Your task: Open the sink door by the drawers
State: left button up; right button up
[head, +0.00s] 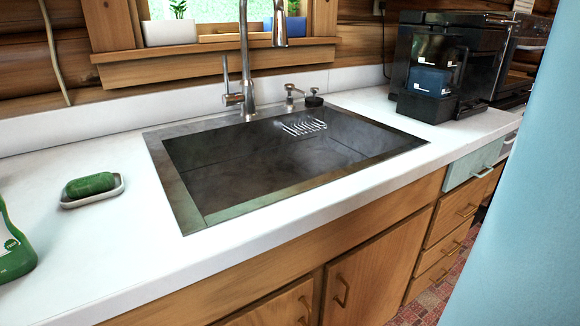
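The wooden sink door beside the drawers (382,262) is shut, below the front right of the sink. Its metal handle (342,290) is upright near the door's left edge. A second wooden door (262,318) is to its left, also shut, with a handle (304,310) near its right edge; its lower part is cut off by the frame. The stack of wooden drawers (445,240) stands right of the door, under a pale green drawer (472,164), all shut. Neither of my grippers is in view.
A large pale blue surface (530,200) blocks the right side. Reddish floor (432,300) shows below.

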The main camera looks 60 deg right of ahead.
aim_at(365, 285)
jog(key=z, duration=2.55)
